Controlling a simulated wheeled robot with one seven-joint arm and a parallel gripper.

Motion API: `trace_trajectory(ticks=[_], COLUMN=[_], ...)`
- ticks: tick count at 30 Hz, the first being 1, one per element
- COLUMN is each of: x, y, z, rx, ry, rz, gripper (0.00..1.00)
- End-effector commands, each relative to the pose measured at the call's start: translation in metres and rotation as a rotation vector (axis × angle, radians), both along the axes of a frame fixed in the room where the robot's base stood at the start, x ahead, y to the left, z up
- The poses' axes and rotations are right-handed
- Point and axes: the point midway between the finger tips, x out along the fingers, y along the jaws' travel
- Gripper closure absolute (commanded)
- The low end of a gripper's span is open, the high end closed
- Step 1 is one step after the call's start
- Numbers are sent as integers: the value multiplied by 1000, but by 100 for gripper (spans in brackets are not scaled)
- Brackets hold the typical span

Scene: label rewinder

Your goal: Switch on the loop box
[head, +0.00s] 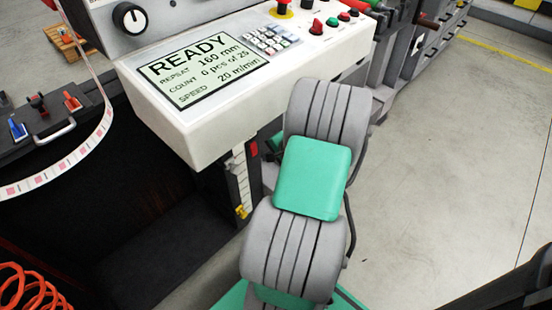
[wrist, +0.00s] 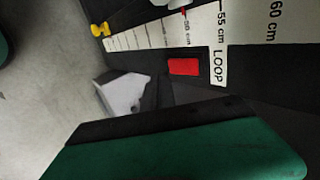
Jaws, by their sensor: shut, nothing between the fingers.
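The loop box shows in the wrist view as a dark panel with a white centimetre scale (wrist: 150,35) marked LOOP. A red rectangular switch (wrist: 183,67) is set in the dark face beside the scale; its on or off position cannot be told. In the head view the scale (head: 239,180) and the red switch (head: 253,149) show below the console, left of my arm. My gripper (wrist: 138,97) is shut and empty, below and left of the red switch in the wrist view, seemingly apart from it. In the head view my arm hides the fingers.
The white console (head: 240,75) overhangs the loop box; its display (head: 203,70) reads READY. A yellow knob (head: 241,211) sits at the scale's lower end, also in the wrist view (wrist: 100,30). A printed label web (head: 60,172) hangs at left. The floor (head: 450,170) at right is clear.

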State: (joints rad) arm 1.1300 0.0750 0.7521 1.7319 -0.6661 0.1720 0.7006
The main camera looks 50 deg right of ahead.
Motion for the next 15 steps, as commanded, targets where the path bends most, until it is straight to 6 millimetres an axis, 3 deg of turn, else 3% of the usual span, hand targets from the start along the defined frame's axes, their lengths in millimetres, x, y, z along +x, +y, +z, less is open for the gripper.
trace_trajectory(ticks=[1,6,15], x=[11,28,31], y=[0,-1,-1], z=[-2,-3,-1], rx=[-6,-4,-4], ry=[-4,-2,-3], rz=[7,2,0], gripper=[100,100,100])
